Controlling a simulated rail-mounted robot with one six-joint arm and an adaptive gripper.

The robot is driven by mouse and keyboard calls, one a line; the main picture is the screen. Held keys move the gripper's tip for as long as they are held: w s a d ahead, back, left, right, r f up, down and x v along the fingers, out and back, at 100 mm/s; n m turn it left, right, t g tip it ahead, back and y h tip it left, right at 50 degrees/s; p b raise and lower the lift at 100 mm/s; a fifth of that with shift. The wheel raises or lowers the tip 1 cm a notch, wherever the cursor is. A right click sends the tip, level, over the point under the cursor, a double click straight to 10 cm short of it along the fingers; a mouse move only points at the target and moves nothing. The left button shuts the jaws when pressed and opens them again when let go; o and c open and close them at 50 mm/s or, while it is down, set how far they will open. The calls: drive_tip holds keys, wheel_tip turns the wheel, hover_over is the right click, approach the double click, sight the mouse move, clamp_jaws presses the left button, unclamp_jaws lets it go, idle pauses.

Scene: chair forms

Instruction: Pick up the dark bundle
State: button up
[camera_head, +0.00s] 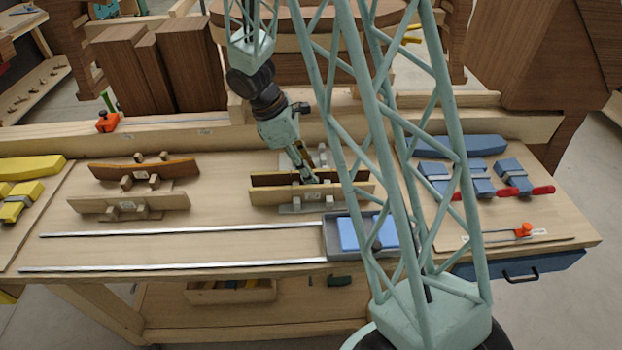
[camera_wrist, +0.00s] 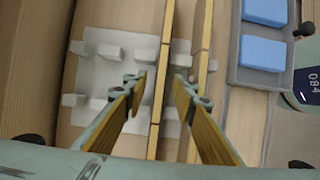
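The dark bundle (camera_head: 268,179) is a long dark-brown strip standing on edge in the middle fixture on the bench. In the wrist view its narrow tan edge (camera_wrist: 160,92) runs up and down the picture. A paler bundle (camera_head: 282,196) stands parallel just in front of it; it also shows in the wrist view (camera_wrist: 204,50). My gripper (camera_head: 308,178) points down at the dark bundle. In the wrist view my gripper (camera_wrist: 160,78) is open, with one finger on each side of the dark bundle and gaps visible. How low the fingertips reach is unclear.
A grey tray (camera_head: 329,240) with a blue block (camera_head: 360,232) sits in front. Another brown form (camera_head: 145,170) and a pale one (camera_head: 130,202) stand at left. Blue clamped pieces (camera_head: 477,183) lie at right. Two metal rails (camera_head: 180,233) cross the front left.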

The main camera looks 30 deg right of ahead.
clamp_jaws()
drive_tip(key=shift+r, duration=0.15)
idle(0.4)
wheel_tip(320, 180, up, 10)
drive_tip(key=p, duration=0.1)
idle(0.7)
drive_tip(key=shift+r, duration=0.1)
idle(0.5)
